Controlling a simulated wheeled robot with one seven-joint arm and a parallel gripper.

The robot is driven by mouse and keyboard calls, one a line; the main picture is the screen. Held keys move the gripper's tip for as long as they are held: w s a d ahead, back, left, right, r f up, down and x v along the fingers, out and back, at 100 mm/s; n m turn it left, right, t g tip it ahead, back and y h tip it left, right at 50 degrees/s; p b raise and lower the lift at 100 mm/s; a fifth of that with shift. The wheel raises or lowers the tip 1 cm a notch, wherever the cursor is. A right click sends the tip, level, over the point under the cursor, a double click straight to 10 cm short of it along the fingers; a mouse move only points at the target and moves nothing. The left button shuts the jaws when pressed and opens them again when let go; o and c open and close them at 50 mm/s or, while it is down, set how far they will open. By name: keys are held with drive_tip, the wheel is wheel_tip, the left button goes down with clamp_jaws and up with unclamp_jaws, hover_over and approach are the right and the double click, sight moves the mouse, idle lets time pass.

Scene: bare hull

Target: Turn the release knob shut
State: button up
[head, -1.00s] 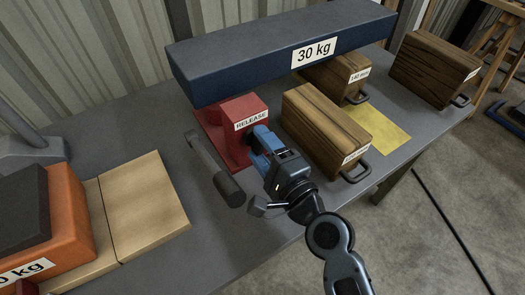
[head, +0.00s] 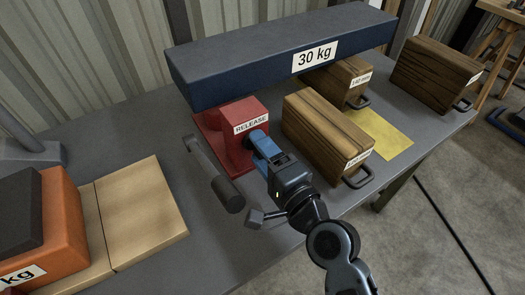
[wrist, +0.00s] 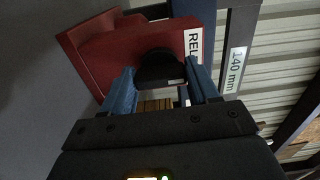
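The release block (head: 236,150) is red, has a white RELEASE label, and stands on the grey bench below the dark blue 30 kg beam. Its knob (head: 257,137) is black and round and sits on the block's right-hand face. The wrist view shows the knob (wrist: 160,67) as a dark shape at the blue fingertips. My gripper (head: 262,146) is at the knob, with one finger on each side of it in the wrist view (wrist: 160,75). The fingers stand apart; whether they touch the knob is unclear. The knob's turn angle cannot be read.
The 30 kg beam (head: 284,56) overhangs the block. A wooden block with a handle (head: 325,135) stands close right of my gripper. A grey bar with a dark cylindrical end (head: 228,194) lies left of it. Orange and black weights (head: 62,215) sit at the left.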

drive_tip(key=o, duration=0.5)
drive_tip(key=shift+a, duration=0.15)
drive_tip(key=shift+c, duration=0.2)
drive_tip(key=b+v, duration=0.1)
drive_tip(key=v, duration=0.6)
drive_tip(key=shift+s+d+b, duration=0.25)
drive_tip(key=shift+s+b, duration=0.05)
drive_tip(key=shift+b, duration=0.1)
